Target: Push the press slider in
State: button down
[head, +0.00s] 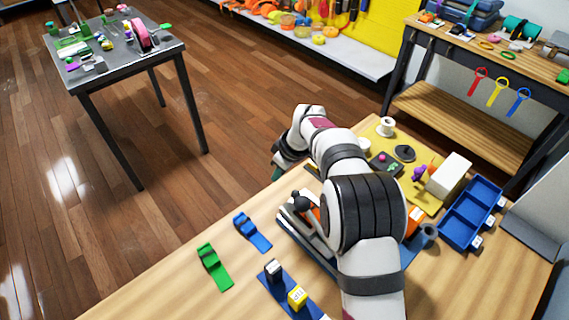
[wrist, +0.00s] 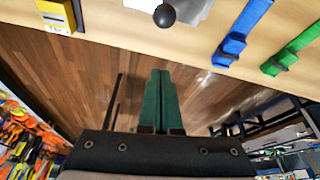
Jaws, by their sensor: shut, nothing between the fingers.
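The press, a pale grey device with a black ball knob (head: 300,204), stands on the wooden table and is partly hidden behind my arm in the head view. I cannot clearly make out its slider. In the wrist view the black ball knob (wrist: 164,15) shows at the top edge, with a pale grey part beside it. My gripper (head: 277,173) has dark green fingers, shut and empty, beyond the press near the table's far edge. In the wrist view the shut fingers (wrist: 160,73) point towards the knob, apart from it, with floor behind them.
A blue strap (head: 252,232) and a green strap (head: 214,266) lie left of the press. A blue base with a yellow block (head: 297,296) lies in front. A blue tray (head: 470,216), a white box (head: 449,176) and a yellow mat (head: 376,131) are at right.

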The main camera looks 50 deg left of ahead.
aim_at(313, 206)
jog(key=shift+w+d+f, duration=0.1)
jog(key=shift+d+f, duration=0.2)
jog(key=shift+d, duration=0.3)
jog(key=shift+w+d+f, duration=0.15)
jog(key=shift+d+f, duration=0.15)
jog(key=shift+d, duration=0.25)
jog(key=shift+w+d+f, duration=0.1)
jog(key=shift+d+f, duration=0.2)
jog(key=shift+d, duration=0.3)
jog(key=d, duration=0.8)
jog(key=shift+d, duration=0.15)
